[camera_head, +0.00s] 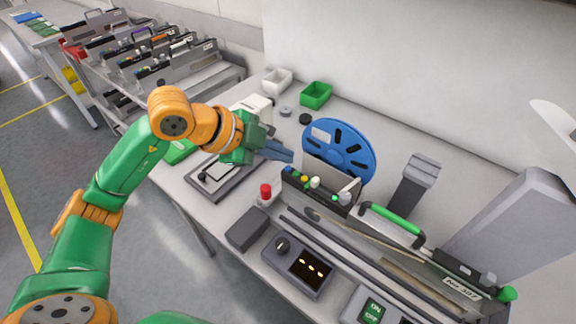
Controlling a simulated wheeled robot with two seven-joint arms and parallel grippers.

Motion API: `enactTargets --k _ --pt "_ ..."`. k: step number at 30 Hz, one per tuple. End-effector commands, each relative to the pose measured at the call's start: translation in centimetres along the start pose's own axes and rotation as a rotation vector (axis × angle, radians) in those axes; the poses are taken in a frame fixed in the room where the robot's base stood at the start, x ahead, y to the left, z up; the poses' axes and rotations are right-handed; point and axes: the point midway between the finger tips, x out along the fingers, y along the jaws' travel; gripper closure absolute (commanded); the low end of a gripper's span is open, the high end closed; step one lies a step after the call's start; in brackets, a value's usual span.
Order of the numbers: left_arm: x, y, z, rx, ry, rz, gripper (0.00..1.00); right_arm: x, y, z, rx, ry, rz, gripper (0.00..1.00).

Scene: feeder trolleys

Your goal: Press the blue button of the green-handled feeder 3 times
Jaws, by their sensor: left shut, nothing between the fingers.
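The green-handled feeder (440,262) lies along the table, with its green handle (392,225) on top and a blue reel (340,150) behind its left end. Its black button panel (318,197) carries a blue button (289,170) at the left end, then a yellow button (304,179), a white button (315,183) and a lit green one (335,198). My left gripper (288,156) is shut and empty, its fingertips close above the blue button. I cannot tell whether they touch it. My right gripper is not in view.
A red button (265,191) on a small base, a dark block (248,229) and a control box with a display (298,266) stand in front of the feeder. White (277,81) and green (316,95) bins stand at the back. A trolley of other feeders (165,60) is at upper left.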

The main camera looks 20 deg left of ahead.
Motion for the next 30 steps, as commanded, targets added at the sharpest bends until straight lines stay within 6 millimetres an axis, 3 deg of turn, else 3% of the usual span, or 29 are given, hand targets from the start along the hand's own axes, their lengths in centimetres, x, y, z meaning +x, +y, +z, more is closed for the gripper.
enactTargets --k 30 --pt "0.58 0.43 0.42 0.0 0.0 0.0 1.0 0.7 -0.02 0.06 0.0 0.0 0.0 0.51"
